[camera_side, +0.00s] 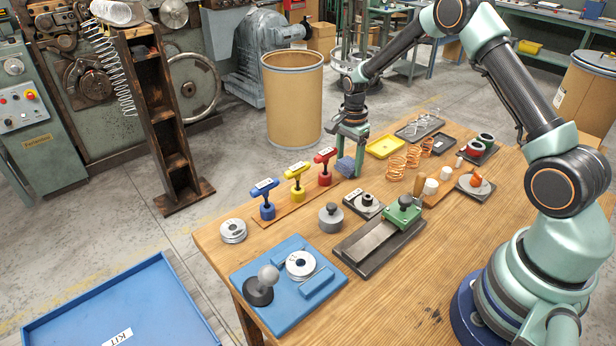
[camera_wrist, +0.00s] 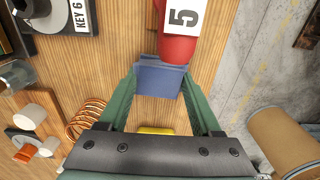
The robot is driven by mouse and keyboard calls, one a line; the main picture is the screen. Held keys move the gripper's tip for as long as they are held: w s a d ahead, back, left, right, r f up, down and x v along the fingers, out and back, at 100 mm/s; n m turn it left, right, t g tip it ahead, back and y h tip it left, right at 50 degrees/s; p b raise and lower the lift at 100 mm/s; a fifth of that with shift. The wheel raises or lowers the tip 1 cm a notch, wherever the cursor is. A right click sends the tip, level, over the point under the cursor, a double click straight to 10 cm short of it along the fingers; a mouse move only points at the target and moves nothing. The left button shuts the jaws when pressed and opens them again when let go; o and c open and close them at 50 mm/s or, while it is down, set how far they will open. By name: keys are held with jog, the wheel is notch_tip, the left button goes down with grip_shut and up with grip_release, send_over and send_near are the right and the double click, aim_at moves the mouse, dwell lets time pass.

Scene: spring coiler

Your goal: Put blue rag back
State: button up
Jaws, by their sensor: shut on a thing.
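In the wrist view the rag (camera_wrist: 159,77) shows as a blue block between the two green fingers of my gripper (camera_wrist: 160,85). The red tool with a white "5" label (camera_wrist: 181,20) lies right beyond it in that view. Whether the rag touches the table is hard to tell.
Yellow and blue T-handled tools stand left of the red one. A yellow tray (camera_side: 390,147) and copper springs (camera_side: 396,168) lie to the right. A grey knobbed weight (camera_side: 331,217) stands nearer. A blue fixture plate (camera_side: 275,300) sits front left. A cardboard drum (camera_side: 293,100) stands beyond the table.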

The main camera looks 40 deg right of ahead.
jog(key=shift+f, duration=0.1)
jog(key=o, duration=1.3)
notch_tip(320, 180, up, 12)
jog(key=f, duration=0.1)
notch_tip(320, 180, up, 7)
jog(key=n+t, duration=0.1)
jog(key=n, duration=0.2)
send_over(349, 161)
jog(key=s+a, duration=0.3)
jog(key=shift+s+a+r+n+t, duration=0.75)
jog(key=shift+s+a+r+n, duration=0.55)
jog(key=shift+s+n, duration=1.3)
jog(key=shift+s+a+r+n+t, duration=0.9)
jog(key=shift+s+a+n, duration=0.75)
jog(key=shift+s+n, duration=0.9)
jog(key=shift+s+a+r+n+t, duration=0.65)
jog(key=shift+s+a+r+n, duration=0.7)
jog(key=shift+s+n, duration=1.25)
